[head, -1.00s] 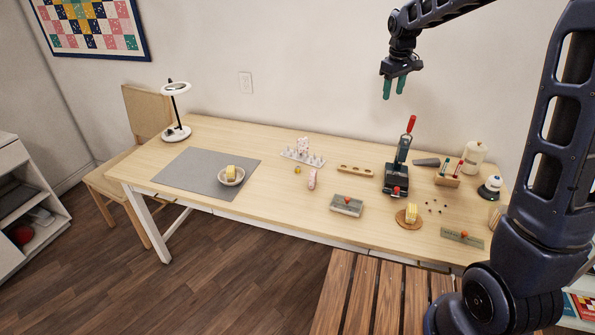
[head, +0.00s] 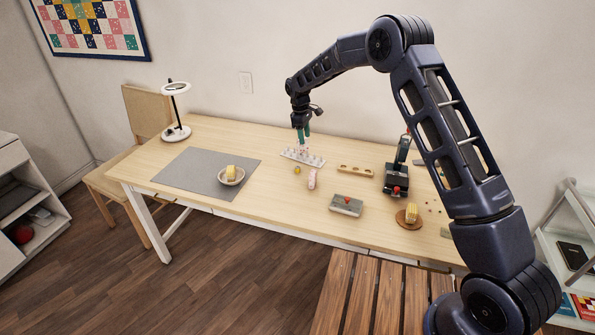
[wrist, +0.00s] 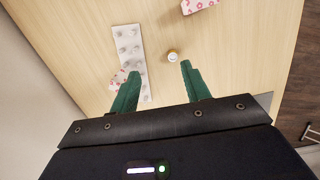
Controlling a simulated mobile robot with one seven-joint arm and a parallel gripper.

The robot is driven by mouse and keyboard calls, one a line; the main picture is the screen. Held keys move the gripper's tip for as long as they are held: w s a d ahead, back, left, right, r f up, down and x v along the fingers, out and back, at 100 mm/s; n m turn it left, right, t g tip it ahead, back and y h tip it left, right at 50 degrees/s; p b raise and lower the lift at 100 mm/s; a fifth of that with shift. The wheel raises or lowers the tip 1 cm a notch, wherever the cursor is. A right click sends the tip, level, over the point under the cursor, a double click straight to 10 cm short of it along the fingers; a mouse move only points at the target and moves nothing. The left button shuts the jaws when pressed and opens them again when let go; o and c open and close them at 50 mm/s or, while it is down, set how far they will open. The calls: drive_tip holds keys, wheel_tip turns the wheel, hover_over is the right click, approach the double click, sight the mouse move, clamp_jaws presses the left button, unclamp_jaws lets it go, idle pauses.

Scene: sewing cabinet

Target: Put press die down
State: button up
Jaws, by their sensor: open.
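My gripper (head: 303,138) is open, its green fingers pointing down just over the white pegged rack (head: 302,157) at the back of the table. In the wrist view nothing sits between the fingertips (wrist: 160,72); the rack (wrist: 129,47) lies by the left finger. A small round brass-and-white piece (wrist: 172,56) lies on the table beyond the fingertips. I cannot tell which item is the press die. A dark hand press (head: 396,180) with a red knob at its front stands to the right, partly behind my arm.
A floral piece (wrist: 118,80) is beside the left finger; another floral item (head: 311,180) lies in front of the rack. A wooden holder (head: 355,169) lies between rack and press. A bowl (head: 231,181) sits on the grey mat (head: 196,165). The left table area is mostly clear.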

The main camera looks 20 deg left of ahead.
approach(298, 167)
drive_tip(key=f, duration=0.2)
drive_tip(key=shift+s+d+f+n, duration=0.1)
drive_tip(key=shift+d+f+n, duration=0.15)
drive_tip(key=shift+f+n, duration=0.15)
drive_tip(key=shift+s+d+f, duration=0.1)
drive_tip(key=shift+f, duration=1.3)
drive_tip(key=shift+d+f, duration=0.1)
drive_tip(key=shift+f, duration=1.3)
drive_tip(key=shift+c, duration=0.5)
clamp_jaws()
